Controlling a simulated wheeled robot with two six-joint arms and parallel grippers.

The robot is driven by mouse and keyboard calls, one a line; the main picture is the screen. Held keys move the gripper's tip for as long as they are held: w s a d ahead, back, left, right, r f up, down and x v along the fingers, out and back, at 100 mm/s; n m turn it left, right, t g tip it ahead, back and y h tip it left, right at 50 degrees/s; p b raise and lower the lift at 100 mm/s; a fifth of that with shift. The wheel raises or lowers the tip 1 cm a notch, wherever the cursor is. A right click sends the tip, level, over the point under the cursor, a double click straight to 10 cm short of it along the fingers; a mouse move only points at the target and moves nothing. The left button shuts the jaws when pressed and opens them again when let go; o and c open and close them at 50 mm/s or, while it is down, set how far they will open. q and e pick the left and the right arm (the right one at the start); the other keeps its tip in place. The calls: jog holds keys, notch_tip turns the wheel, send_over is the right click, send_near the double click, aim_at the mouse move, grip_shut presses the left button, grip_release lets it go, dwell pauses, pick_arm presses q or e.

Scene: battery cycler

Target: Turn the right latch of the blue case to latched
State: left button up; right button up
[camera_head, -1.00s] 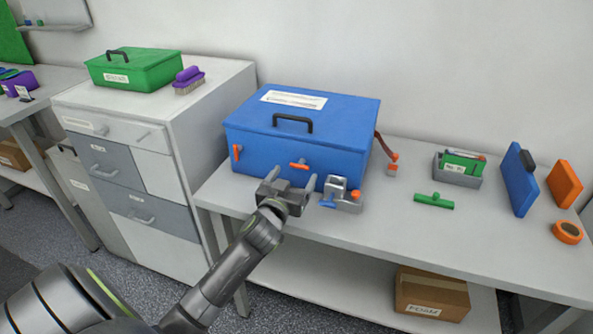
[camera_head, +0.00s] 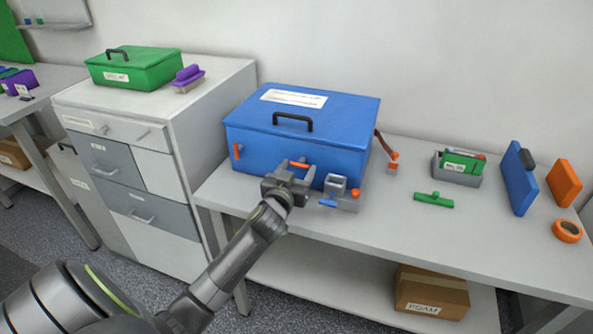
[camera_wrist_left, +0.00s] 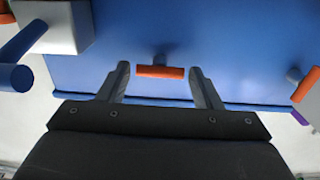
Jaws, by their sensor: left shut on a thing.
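The blue case (camera_head: 335,155) stands closed on the white bench. Its right latch (camera_head: 299,165) is an orange bar on the front face, lying roughly horizontal. The latch also shows in the left wrist view (camera_wrist_left: 160,72), between the two fingers. The left latch (camera_head: 237,151) is orange and upright, and shows at the right edge of the left wrist view (camera_wrist_left: 307,84). My left gripper (camera_head: 292,172) is at the case front, shut on the right latch with one finger at each end of the bar. My right gripper is not in view.
A grey block with a blue lever and orange knob (camera_head: 341,193) stands close right of my left gripper. A green T-shaped piece (camera_head: 433,200) and a grey holder (camera_head: 456,174) lie farther right. The bench front left of my gripper is clear.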

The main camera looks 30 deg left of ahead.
pick_arm(q)
jog(key=shift+m, duration=0.3)
jog(key=m+p, duration=0.1)
jog(key=m, duration=0.2)
jog(key=shift+p, duration=0.3)
jog(key=m+p, duration=0.2)
jog(key=m, duration=0.3)
jog(key=shift+m, duration=0.4)
jog(key=m+p, duration=0.1)
jog(key=m, duration=0.3)
jog(key=shift+m+p, duration=0.9)
jog(key=shift+m, duration=1.3)
jog(key=shift+f, duration=0.1)
jog(key=o, duration=1)
